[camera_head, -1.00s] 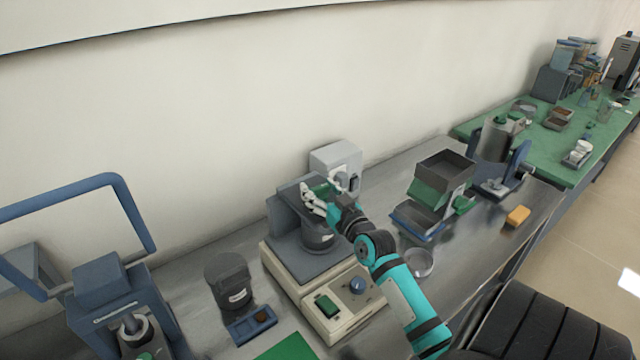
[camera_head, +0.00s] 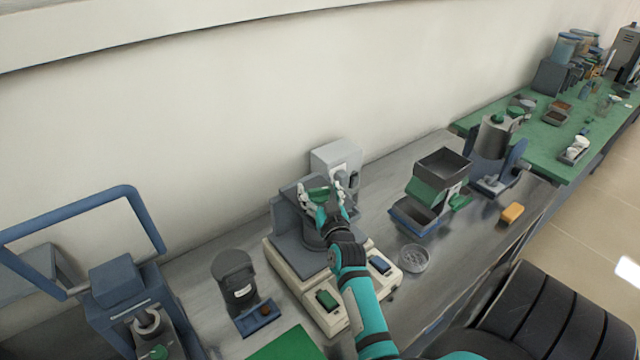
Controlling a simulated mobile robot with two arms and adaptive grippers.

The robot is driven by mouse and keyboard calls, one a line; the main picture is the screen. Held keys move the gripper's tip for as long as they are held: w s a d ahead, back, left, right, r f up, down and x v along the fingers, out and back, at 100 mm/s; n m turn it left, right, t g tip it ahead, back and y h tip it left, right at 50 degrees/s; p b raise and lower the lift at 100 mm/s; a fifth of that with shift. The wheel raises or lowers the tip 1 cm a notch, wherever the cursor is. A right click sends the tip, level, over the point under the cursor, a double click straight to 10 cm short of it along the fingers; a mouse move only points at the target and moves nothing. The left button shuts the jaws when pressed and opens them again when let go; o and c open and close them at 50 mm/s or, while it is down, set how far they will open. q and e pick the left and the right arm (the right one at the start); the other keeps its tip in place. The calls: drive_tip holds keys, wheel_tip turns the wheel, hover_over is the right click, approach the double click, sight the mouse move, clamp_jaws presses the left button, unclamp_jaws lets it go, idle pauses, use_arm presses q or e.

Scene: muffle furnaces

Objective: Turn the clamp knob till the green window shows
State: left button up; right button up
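A sieve-shaker-like machine (camera_head: 300,285) with a cream base stands on the metal bench. A dark round vessel (camera_head: 312,236) sits on its grey platform. A green knob-like part (camera_head: 319,193) is on top of the vessel. My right gripper (camera_head: 322,192) is over it, pale fingers apart on both sides of the green part. I cannot tell whether they press on it. My wrist and forearm hide part of the vessel and the front panel. No green window can be made out for certain. My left gripper is not in view.
The panel has a green switch (camera_head: 327,300) and a blue display (camera_head: 380,264). A dark jar (camera_head: 234,277) stands left, a round clear dish (camera_head: 414,258) right. A riffle-box-like unit (camera_head: 440,180) stands further right. A blue-framed press (camera_head: 125,290) is far left.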

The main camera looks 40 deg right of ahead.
drive_tip(key=shift+s, duration=0.1)
drive_tip(key=v, duration=0.7)
drive_tip(key=shift+s+a+f, duration=0.1)
idle(0.7)
